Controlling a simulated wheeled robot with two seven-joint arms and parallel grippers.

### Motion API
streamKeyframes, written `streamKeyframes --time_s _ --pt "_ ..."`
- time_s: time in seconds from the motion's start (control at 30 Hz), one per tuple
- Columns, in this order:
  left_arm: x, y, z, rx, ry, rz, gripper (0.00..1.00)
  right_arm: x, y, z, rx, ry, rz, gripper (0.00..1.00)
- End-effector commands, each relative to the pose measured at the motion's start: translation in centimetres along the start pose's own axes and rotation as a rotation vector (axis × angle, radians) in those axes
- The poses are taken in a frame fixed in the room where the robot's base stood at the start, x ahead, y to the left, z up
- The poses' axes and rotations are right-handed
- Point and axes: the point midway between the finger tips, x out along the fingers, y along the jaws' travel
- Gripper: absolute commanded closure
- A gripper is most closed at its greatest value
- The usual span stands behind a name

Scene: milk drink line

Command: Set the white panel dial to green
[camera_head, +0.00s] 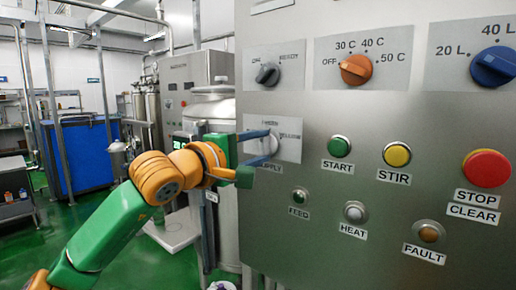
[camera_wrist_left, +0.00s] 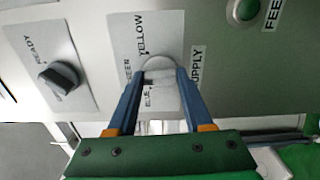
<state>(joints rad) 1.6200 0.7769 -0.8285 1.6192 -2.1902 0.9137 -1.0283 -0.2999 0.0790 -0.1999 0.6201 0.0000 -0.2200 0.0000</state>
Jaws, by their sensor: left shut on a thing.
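The white dial (camera_head: 271,143) sits on a pale label plate marked SUPPLY on the steel panel. It also shows in the left wrist view (camera_wrist_left: 160,66), with YELLOW, a partly hidden GREEN and BLUE printed around it. My left gripper (camera_head: 270,145) reaches in from the left with its two blue fingers on either side of the dial. In the left wrist view the fingertips (camera_wrist_left: 162,74) are shut on the dial's sides. The fingers partly cover the dial, and I cannot tell which colour its pointer faces. My right gripper is not in view.
A grey dial (camera_head: 267,74) is above the white one, with an orange dial (camera_head: 356,69) and a blue dial (camera_head: 493,67) to the right. START (camera_head: 339,146), STIR (camera_head: 397,154) and red STOP (camera_head: 487,168) buttons and several lamps are on the same panel.

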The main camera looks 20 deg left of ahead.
Motion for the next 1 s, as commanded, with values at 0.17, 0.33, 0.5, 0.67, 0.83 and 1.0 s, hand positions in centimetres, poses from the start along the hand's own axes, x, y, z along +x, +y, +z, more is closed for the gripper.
streamKeyframes --time_s 0.17,0.33,0.5,0.67,0.83,1.0 --pt "-0.06 0.25 -0.03 0.040 0.001 0.007 1.00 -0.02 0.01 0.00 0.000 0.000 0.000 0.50" --pt "-0.06 0.26 -0.03 0.054 0.001 0.007 1.00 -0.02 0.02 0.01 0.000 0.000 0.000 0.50" --pt "-0.07 0.28 -0.04 0.055 0.001 0.007 1.00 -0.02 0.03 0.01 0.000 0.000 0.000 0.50" --pt "-0.07 0.29 -0.04 0.055 0.001 0.008 1.00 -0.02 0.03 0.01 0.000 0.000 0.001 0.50" --pt "-0.05 0.22 -0.03 0.054 0.001 0.006 0.19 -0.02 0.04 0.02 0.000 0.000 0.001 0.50" --pt "-0.03 0.13 -0.02 0.054 0.001 0.003 0.19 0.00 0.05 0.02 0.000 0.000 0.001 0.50"
